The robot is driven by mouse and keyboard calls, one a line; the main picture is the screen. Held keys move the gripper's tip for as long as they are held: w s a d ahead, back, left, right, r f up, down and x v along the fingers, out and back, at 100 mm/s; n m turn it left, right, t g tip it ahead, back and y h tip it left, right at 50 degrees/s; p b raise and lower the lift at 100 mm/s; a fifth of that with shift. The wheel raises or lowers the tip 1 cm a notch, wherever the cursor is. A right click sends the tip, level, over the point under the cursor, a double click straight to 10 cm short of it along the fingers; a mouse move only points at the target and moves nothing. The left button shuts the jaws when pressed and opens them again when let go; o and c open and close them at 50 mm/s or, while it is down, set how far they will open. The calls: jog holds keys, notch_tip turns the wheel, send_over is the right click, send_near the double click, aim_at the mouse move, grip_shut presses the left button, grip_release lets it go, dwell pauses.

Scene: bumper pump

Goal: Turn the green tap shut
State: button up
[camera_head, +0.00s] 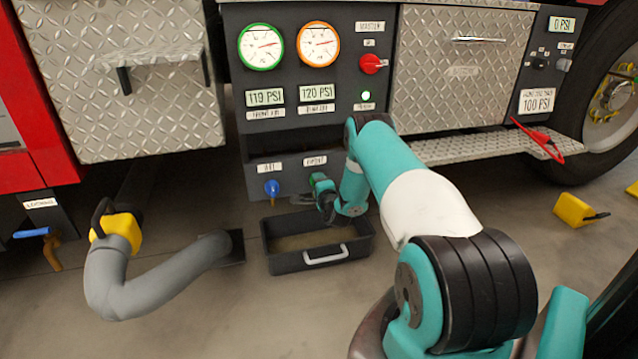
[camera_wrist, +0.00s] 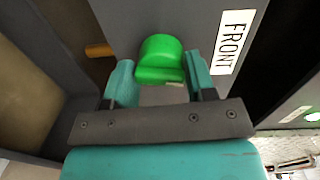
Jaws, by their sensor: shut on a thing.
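The green tap (camera_wrist: 160,58) is in the middle of the wrist view, between the two fingers of my gripper (camera_wrist: 160,82). It sits on the dark panel beside a white label reading FRONT (camera_wrist: 234,40). My gripper is shut on the green tap's handle, with a teal finger on each side. In the head view my gripper (camera_head: 322,188) is low at the panel under the FRONT label, and my arm and gripper hide most of the tap. An orange-brown spout (camera_wrist: 99,50) shows to the left in the wrist view.
A blue tap (camera_head: 272,188) is left of my gripper. A black tray (camera_head: 290,264) with a pale handle stands on the floor below. A thick grey hose (camera_head: 150,288) lies at left. Above, two gauges (camera_head: 290,46) have displays reading 119 PSI and 120 PSI.

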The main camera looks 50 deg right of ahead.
jog(key=shift+d+r+n+p, duration=0.2)
jog(key=shift+n+p, duration=0.1)
jog(key=shift+n, duration=0.8)
jog(key=shift+a, duration=0.1)
jog(key=o, duration=0.8)
jog(key=shift+o, duration=0.2)
jog(key=shift+a+f, duration=0.1)
